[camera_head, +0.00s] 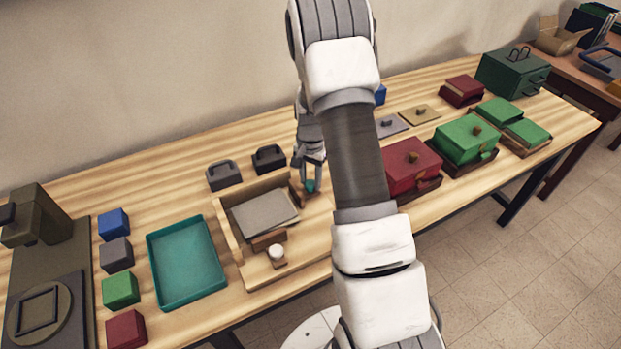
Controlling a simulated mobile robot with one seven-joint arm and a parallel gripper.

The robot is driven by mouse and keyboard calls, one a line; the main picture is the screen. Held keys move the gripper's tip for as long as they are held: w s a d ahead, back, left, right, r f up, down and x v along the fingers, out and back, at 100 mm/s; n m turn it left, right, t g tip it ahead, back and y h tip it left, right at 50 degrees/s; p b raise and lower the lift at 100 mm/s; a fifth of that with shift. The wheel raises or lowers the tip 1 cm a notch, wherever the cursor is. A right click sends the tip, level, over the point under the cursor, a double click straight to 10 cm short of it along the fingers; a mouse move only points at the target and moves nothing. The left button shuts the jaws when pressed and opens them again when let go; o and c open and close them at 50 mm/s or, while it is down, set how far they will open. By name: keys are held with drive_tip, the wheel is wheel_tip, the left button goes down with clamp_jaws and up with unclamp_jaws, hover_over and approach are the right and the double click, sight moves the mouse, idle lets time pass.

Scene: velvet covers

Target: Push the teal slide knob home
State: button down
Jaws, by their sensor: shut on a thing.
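The teal slide knob (310,186) shows as a small teal piece just right of the wooden frame, low between my fingers. My gripper (309,175) points down and is shut on it. The wooden slide frame (227,238) stands on the table to the left of my gripper. A grey plate (264,212) lies inside it, with a brown block and a white round knob (276,252) at its near end. My arm covers the table to the right of the gripper, and the track under the teal knob is too small to make out.
Two dark handled blocks (224,175) stand behind the frame. A teal tray (186,299) lies to the left, beside several coloured cubes (121,290). Red (405,173) and green (467,146) boxes stand right of my arm. Bare table (180,190) shows at the back left.

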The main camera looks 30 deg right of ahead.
sight(297, 187)
idle(0.4)
drive_tip(key=shift+a, duration=2)
drive_tip(key=shift+c, duration=2.2)
unclamp_jaws()
drive_tip(key=shift+r, duration=0.1)
wheel_tip(297, 187, up, 17)
drive_tip(key=shift+r, duration=0.15)
